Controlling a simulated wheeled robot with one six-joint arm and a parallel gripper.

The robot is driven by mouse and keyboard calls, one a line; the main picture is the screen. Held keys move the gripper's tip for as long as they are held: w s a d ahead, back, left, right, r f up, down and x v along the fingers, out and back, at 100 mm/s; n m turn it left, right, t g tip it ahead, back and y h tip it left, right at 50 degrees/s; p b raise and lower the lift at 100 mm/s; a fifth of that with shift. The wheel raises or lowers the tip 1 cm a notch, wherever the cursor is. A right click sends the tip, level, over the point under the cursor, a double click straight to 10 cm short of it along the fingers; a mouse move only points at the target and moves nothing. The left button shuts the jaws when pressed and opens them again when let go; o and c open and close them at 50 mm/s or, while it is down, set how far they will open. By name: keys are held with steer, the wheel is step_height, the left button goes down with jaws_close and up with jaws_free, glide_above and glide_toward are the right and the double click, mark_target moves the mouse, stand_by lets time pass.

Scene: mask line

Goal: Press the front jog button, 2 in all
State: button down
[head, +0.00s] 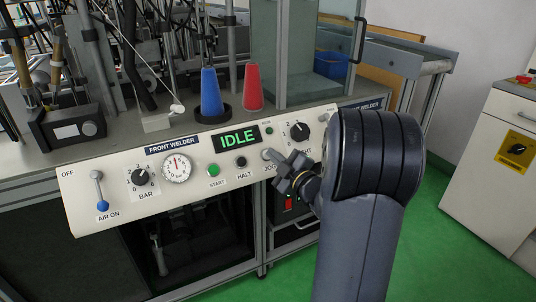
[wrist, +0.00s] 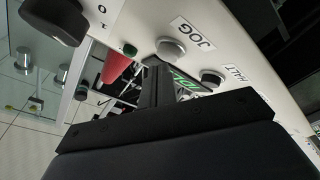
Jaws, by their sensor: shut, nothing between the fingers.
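The front jog button is a light grey round button on the cream front welder panel (head: 122,188). In the head view the jog button (head: 266,154) shows just left of my gripper (head: 275,161), which partly covers the JOG label. The display (head: 236,138) reads IDLE in green.
The black HALT button (head: 241,161) and green START button (head: 213,170) lie left of the jog button. A black knob (head: 299,130) is to the right. A blue cone (head: 211,92) and a red cone (head: 253,87) stand behind the panel.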

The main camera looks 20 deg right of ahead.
steer(key=shift+s+r, duration=0.25)
steer(key=shift+s+r, duration=0.1)
steer(key=s+r+p, duration=0.1)
steer(key=s, duration=0.1)
steer(key=s+r, duration=0.1)
steer(key=r, duration=0.1)
steer(key=shift+s+d+p, duration=0.1)
steer(key=shift+s+p, duration=0.25)
steer(key=shift+p, duration=0.05)
steer(key=shift+w, duration=0.1)
stand_by(0.5)
steer(key=shift+w+f+p, duration=0.2)
steer(key=shift+w+p, duration=0.25)
steer(key=shift+p, duration=0.35)
